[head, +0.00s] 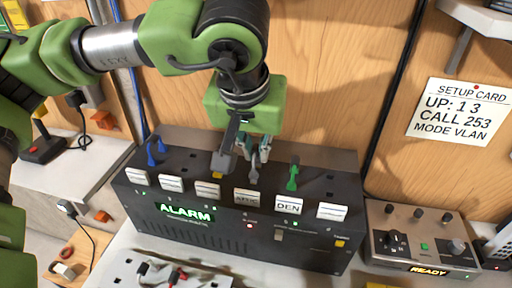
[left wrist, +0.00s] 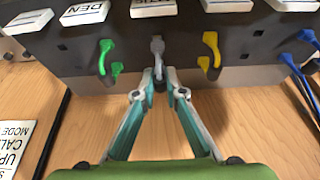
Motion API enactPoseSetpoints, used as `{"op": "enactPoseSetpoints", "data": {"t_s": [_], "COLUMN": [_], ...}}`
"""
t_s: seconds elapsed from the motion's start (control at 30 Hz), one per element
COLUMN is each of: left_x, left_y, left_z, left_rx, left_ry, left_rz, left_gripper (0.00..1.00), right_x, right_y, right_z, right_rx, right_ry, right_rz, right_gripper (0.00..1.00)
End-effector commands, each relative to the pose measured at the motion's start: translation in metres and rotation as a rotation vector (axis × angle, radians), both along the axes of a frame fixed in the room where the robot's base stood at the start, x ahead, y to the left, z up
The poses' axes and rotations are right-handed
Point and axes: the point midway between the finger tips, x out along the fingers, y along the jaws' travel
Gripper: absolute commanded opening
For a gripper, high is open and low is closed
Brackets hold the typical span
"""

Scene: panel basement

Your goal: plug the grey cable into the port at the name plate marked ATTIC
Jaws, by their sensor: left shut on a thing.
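The black panel box (head: 185,225) has a row of white name plates. The ATTIC plate (head: 247,197) is left of the DEN plate (head: 289,206). My left gripper (head: 258,156) is above the box's top, just behind the ATTIC plate. Its fingers are closed on the grey cable's plug (head: 254,174). In the left wrist view the grey plug (left wrist: 157,46) points toward the ATTIC plate, its near end between the fingertips (left wrist: 158,78). I cannot tell whether it is fully seated in the port. My right gripper is not in view.
A green plug (head: 293,175) stands behind DEN. A yellow plug (left wrist: 210,42) is beside the grey one, and a blue plug (head: 154,150) is at the box's left end. A control unit (head: 420,238) reading READY stands to the right. A setup card (head: 459,111) hangs on the wooden wall.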

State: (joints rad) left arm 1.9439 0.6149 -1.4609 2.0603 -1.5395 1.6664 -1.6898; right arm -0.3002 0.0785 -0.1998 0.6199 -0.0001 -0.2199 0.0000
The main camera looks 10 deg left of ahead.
Motion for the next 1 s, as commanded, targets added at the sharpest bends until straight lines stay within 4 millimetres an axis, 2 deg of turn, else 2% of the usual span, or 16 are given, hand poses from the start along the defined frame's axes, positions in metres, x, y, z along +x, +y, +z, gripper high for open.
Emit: {"op": "enactPoseSetpoints", "data": {"t_s": [1.0], "left_x": [0.0000], "left_y": [0.0000], "left_z": [-0.0037], "left_rx": [0.000], "left_ry": [0.000], "left_rz": [0.000], "left_gripper": [0.00], "right_x": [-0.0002], "right_y": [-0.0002], "right_z": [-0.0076], "right_rx": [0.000], "right_ry": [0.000], "right_rz": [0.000], "right_gripper": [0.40]}}
